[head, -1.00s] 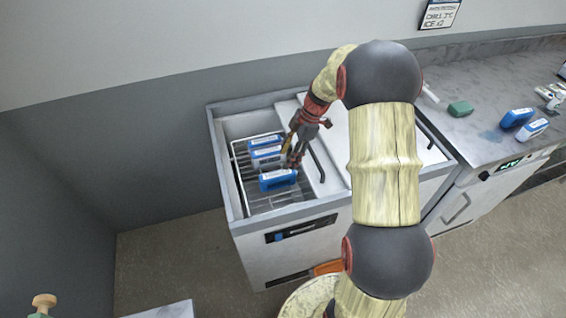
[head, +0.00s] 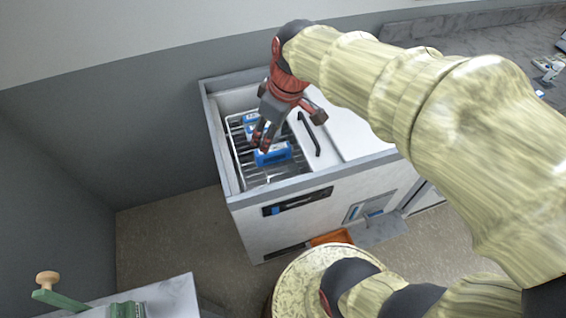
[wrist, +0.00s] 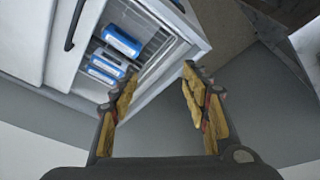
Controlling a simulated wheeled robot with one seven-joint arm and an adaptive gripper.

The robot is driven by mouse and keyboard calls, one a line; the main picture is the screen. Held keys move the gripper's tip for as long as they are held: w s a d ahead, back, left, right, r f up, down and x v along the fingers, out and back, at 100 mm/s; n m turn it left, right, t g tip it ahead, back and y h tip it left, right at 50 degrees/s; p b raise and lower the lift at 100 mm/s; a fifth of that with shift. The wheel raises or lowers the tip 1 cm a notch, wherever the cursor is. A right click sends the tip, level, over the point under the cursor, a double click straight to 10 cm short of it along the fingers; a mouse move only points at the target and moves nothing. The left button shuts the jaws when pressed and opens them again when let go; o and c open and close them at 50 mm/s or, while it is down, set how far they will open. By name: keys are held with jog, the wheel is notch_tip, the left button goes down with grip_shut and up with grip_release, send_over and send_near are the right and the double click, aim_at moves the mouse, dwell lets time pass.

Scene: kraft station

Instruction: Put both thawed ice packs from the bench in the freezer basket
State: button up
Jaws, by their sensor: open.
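The wire freezer basket (head: 233,148) sits in the open left part of the chest freezer. Several blue-and-white ice packs are in it: a near one (head: 272,154) and others behind, partly hidden by my gripper. In the wrist view the near pack (wrist: 122,40) lies apart from the others (wrist: 105,66). My gripper (head: 263,138) is open and looks empty, above the basket in the head view. Its spread fingers (wrist: 160,75) show nothing between them in the wrist view. The part of the bench where two blue-and-white packs lay earlier is hidden behind my arm.
The white freezer lid (head: 345,135) with a dark handle covers the right part of the freezer. The grey bench (head: 480,38) runs along the right wall. A green object with a wooden knob (head: 47,279) stands at bottom left. An orange item (head: 330,238) is by the freezer's foot.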

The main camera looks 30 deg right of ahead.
jog(key=s+a+r+m+t+h, duration=0.1)
jog(key=s+a+r+m+t, duration=0.1)
jog(key=s+m, duration=0.4)
jog(key=s, duration=0.5)
jog(key=shift+a, duration=0.4)
jog(key=shift+r, duration=0.1)
jog(key=shift+c, duration=0.7)
